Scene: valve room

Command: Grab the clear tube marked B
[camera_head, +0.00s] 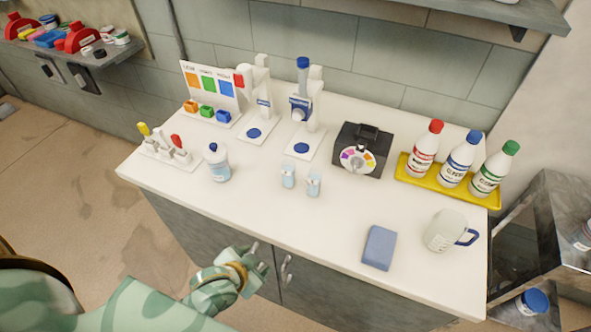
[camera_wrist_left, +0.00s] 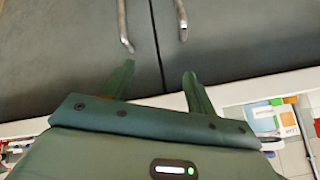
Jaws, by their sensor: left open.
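Two small clear tubes stand upright side by side near the middle of the white counter in the head view: a left one (camera_head: 288,176) and a right one (camera_head: 313,185). Each has a small mark on its front, too small to read, so I cannot tell which is B. My left gripper (camera_head: 258,260) is low in front of the counter, beside the cabinet doors and below the counter top, well short of the tubes. In the left wrist view its two fingers (camera_wrist_left: 158,88) are apart with nothing between them. The tubes do not show there. My right gripper is not in view.
A blue block (camera_head: 379,247) and a mug (camera_head: 445,232) sit right. The counter before the tubes is clear.

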